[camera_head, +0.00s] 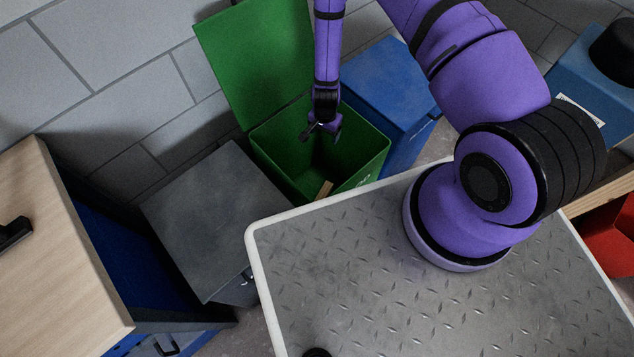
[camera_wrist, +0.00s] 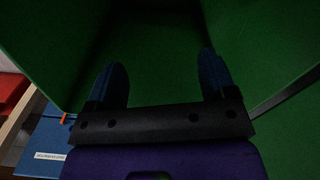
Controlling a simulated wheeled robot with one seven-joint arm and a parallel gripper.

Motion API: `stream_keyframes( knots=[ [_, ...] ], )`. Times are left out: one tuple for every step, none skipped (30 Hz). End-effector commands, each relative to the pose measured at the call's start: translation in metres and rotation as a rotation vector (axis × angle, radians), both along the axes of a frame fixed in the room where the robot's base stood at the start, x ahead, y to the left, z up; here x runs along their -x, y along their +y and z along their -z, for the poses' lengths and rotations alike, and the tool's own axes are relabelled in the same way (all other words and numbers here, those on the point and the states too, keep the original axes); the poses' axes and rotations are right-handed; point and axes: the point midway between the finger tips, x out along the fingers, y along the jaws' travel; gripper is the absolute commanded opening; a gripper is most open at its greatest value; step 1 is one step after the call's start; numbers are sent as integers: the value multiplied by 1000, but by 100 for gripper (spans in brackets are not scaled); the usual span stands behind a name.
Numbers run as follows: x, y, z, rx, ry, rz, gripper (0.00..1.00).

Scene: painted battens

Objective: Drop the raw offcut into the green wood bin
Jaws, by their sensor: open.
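The green wood bin (camera_head: 362,166) stands against the wall, its green lid (camera_head: 252,60) swung up and back. My gripper (camera_head: 320,132) hangs over the bin's mouth, pointing down. In the wrist view my gripper (camera_wrist: 162,78) has its two fingers apart with nothing between them. The bin's green inner walls (camera_wrist: 265,45) fill most of that view, in shade. A pale wooden piece, looking like the raw offcut (camera_head: 324,189), lies inside the bin near its front wall, below and apart from my gripper. Its lower end is hidden by the bin's front wall.
A dark grey closed bin (camera_head: 215,215) stands left of the green one, and a blue bin (camera_head: 385,85) stands right. A wooden-topped bench (camera_head: 60,260) is at left. A blue box (camera_head: 590,75) and a red container (camera_head: 610,235) are at right.

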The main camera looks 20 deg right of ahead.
Motion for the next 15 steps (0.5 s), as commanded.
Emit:
stream_keyframes(
  knots=[
    [-1, 0, -6, -1, -2, 0, 77],
    [-2, 0, -10, 0, -3, -1, 77],
    [-1, 0, -15, -1, -2, -1, 77],
    [-1, 0, -20, -1, -2, -1, 77],
    [-1, 1, -25, -1, -2, -1, 77],
    [-1, 1, -32, 0, -4, -2, 77],
    [-2, 1, -38, 0, -4, -2, 77],
    [-1, 1, -43, 0, -4, -2, 77],
    [-1, 1, -51, 0, -4, -2, 77],
    [-1, 0, -56, 0, -4, -2, 77],
    [-1, 0, -61, 0, -3, -2, 77],
    [-1, 0, -67, 0, -3, -1, 77],
    [-1, 0, -72, 0, -3, -1, 77],
    [-1, 0, -76, 1, -3, -1, 77],
    [-1, 0, -81, 1, -3, -1, 77]
  ],
)
